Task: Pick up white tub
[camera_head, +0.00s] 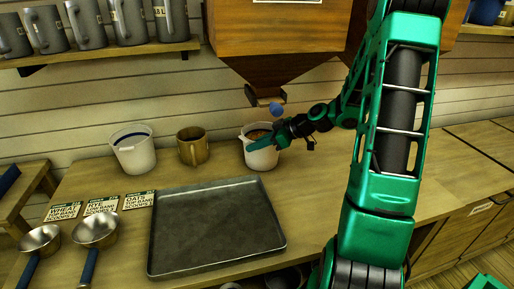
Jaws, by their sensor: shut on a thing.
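A white tub (259,159) with something brown in it is upright at the back of the counter, below the wooden hopper's spout. My gripper (262,143) reaches it from the right and is shut on the tub's upper right side; a green finger lies across its front. The far finger is hidden. I cannot tell whether the tub's base touches the counter. A second white tub (134,155) with a dark blue band inside its rim stands at the back left, apart from my gripper.
A brown mug (192,147) stands between the tubs. A dark metal tray (215,228) lies in front. Two metal scoops (95,230) and several label cards (101,205) are at left. The hopper (270,75) hangs close above my gripper. Several grey jugs (130,20) line a shelf.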

